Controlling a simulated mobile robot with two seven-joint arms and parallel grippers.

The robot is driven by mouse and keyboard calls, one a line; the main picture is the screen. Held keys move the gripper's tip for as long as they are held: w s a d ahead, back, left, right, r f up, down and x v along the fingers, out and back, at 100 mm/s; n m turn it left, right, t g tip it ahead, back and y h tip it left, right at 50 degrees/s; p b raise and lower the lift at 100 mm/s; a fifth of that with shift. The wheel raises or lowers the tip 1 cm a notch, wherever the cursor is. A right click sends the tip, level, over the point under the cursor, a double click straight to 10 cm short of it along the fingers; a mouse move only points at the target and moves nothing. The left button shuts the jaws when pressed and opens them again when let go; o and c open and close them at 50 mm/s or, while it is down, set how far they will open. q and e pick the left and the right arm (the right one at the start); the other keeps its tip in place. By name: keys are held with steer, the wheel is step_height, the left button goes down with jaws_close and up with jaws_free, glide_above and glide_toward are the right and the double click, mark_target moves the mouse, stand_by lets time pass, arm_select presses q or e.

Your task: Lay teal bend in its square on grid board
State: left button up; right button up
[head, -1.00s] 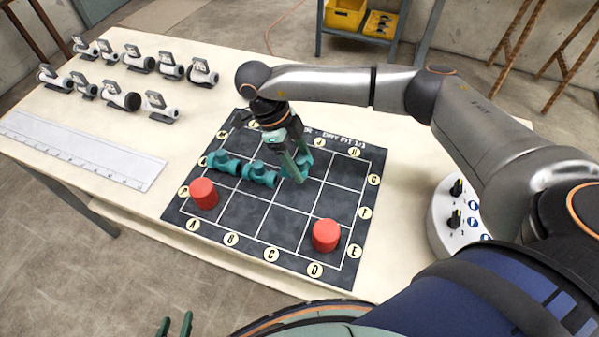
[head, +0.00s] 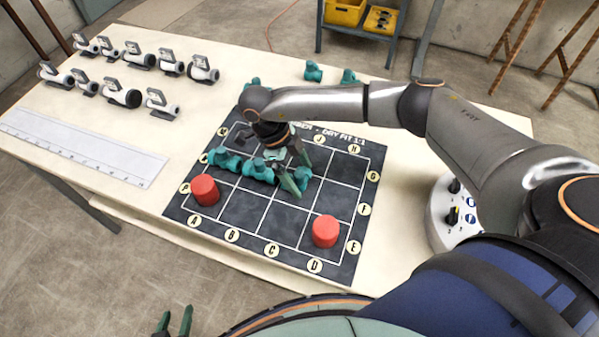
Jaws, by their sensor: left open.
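The dark grid board (head: 245,235) lies on the table, with white lines and lettered discs along its edges. A row of teal pipe pieces (head: 228,165) lies across its squares, left of my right gripper. My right gripper (head: 299,178) is low over the board at the right end of this row. A teal piece (head: 304,180) shows at its fingers, partly hidden. I cannot tell whether the fingers press on it or which piece is the bend. My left gripper (head: 172,322) is open and empty at the bottom edge, away from the table.
Red cylinders stand on the board at left (head: 204,190) and front right (head: 325,231). More teal pieces (head: 313,71) lie behind my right arm. Several white-and-grey fittings (head: 120,94) and a ruler (head: 80,145) are at left. A white knob box (head: 452,212) stands at right.

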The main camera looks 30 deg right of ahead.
steer(key=shift+o, duration=0.2)
steer(key=shift+r, duration=0.15)
steer(key=b+v, duration=0.1)
steer(key=v, duration=1.1)
steer(key=shift+b, duration=0.4)
steer(key=shift+s+d, duration=0.1)
